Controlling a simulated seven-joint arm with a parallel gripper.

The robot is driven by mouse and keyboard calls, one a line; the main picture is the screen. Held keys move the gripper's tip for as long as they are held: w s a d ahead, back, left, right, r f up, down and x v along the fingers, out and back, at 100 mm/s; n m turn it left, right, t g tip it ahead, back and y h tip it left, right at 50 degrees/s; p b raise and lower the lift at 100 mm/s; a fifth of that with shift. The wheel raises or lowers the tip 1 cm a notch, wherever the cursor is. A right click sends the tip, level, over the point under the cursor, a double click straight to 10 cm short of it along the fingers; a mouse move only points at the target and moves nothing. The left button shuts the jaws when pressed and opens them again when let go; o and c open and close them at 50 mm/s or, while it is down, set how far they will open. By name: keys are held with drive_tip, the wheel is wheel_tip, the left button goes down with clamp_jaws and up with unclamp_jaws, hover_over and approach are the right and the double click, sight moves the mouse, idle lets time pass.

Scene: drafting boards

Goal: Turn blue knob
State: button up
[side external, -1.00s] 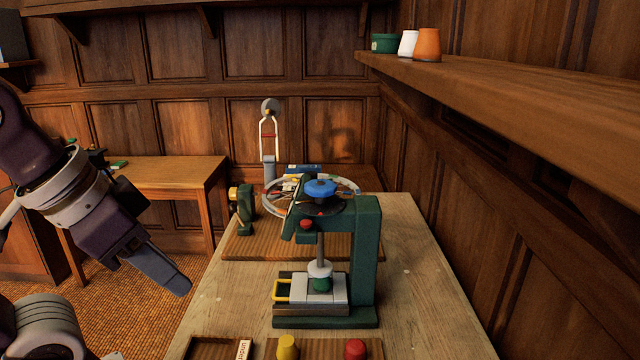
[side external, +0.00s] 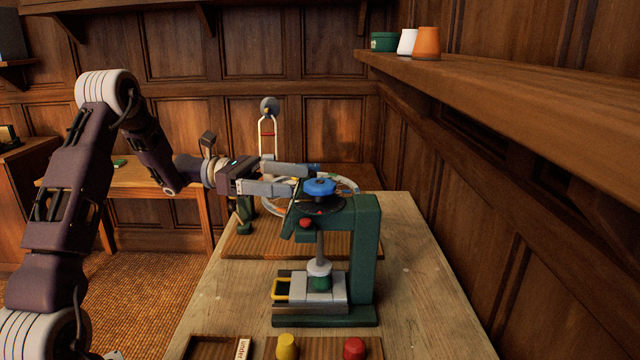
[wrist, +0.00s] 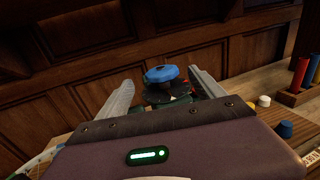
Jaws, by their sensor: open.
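The blue knob (side external: 319,187) sits on a dark disc (side external: 320,204) on top of a green press (side external: 365,255) on the bench. My gripper (side external: 308,180) is open and level, reaching in from the left, with its fingertips close to the knob. In the wrist view the blue knob (wrist: 161,74) shows between and just ahead of the two spread fingers of my gripper (wrist: 161,82). I cannot tell whether either finger touches it. The far finger partly passes behind the knob in the side view.
A wheel (side external: 347,186) with a stand stands behind the press. A red knob (side external: 305,223) is on the press's side. Yellow (side external: 286,346) and red (side external: 354,348) pieces stand at the front. A shelf (side external: 480,85) with cups runs along the right wall.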

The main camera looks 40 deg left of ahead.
sight(320, 183)
drive_tip(key=x, duration=0.6)
drive_tip(key=shift+w+d, duration=0.15)
drive_tip(key=shift+d, duration=0.2)
drive_tip(key=shift+c, duration=0.5)
drive_tip(key=c, duration=1.3)
drive_tip(key=shift+o, duration=0.2)
drive_tip(key=m+g+h, duration=0.1)
drive_tip(key=m+g, duration=0.1)
drive_tip(key=g, duration=0.1)
drive_tip(key=m+g+h, duration=0.1)
drive_tip(key=m+g, duration=0.2)
drive_tip(key=g, duration=0.1)
drive_tip(key=o, duration=1.4)
drive_tip(key=shift+c, duration=0.2)
